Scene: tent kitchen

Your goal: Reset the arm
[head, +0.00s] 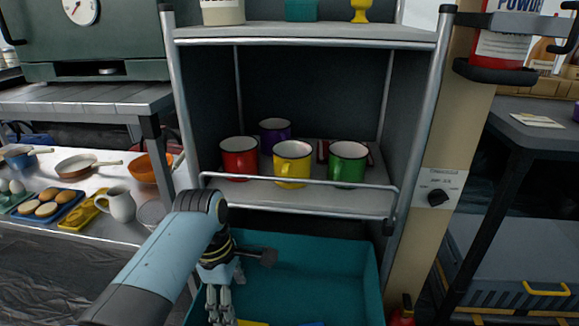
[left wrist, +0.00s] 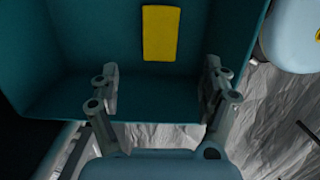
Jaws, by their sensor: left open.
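My left arm comes in from the lower left of the head view, and its gripper (head: 220,300) points down over the near left part of a teal bin (head: 310,275). In the left wrist view the left gripper (left wrist: 162,85) is open, its two fingers apart with nothing between them. The bin's teal wall (left wrist: 110,35) fills much of that view, with a flat yellow piece (left wrist: 160,33) beyond the fingers. My right gripper does not show in either view.
A shelf (head: 300,200) with a front rail stands above the bin. It holds a red mug (head: 238,160), a yellow mug (head: 291,165), a green mug (head: 347,166) and a purple mug (head: 274,131). A side table at left holds a white pitcher (head: 117,205) and an orange bowl (head: 148,168).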

